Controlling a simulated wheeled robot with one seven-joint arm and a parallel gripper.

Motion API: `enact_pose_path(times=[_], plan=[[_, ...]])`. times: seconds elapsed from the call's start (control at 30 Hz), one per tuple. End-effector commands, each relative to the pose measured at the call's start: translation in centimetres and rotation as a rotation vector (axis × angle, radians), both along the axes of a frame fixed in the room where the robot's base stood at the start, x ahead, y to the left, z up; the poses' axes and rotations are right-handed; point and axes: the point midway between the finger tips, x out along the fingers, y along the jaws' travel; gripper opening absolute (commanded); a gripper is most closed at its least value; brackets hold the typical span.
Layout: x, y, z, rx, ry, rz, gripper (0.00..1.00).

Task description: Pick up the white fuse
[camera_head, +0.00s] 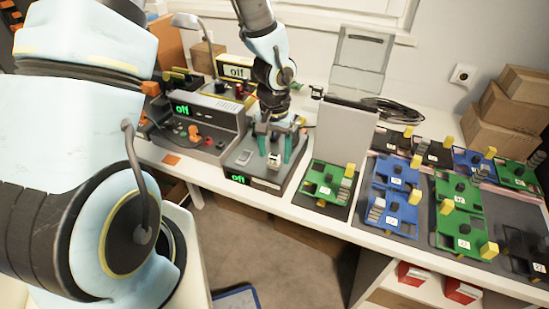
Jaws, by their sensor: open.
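A small white block (274,161), which looks like the white fuse, sits upright on the top of a low dark grey device (243,158) with a green "off" display. My gripper (276,153) points down over this device with its two teal fingers apart. The white block shows between the fingertips, one on each side. I cannot tell whether either finger touches it.
A larger grey device with an "off" display (182,110) stands close on the left. A grey upright panel (342,135) and a green circuit board (328,182) stand close on the right. Blue and green boards fill the right bench, with cardboard boxes (512,105) behind.

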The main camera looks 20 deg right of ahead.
Motion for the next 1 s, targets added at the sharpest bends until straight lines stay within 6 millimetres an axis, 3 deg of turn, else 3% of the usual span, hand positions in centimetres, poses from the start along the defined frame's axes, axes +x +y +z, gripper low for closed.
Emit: enact_pose_path(times=[0.17,0.8,1.0], plan=[[0.01,-0.01,0.01,0.0,0.0,0.0,0.7],[0.01,-0.01,0.04,0.0,0.0,0.0,0.0],[0.01,-0.01,0.04,0.0,0.0,0.0,0.0]])
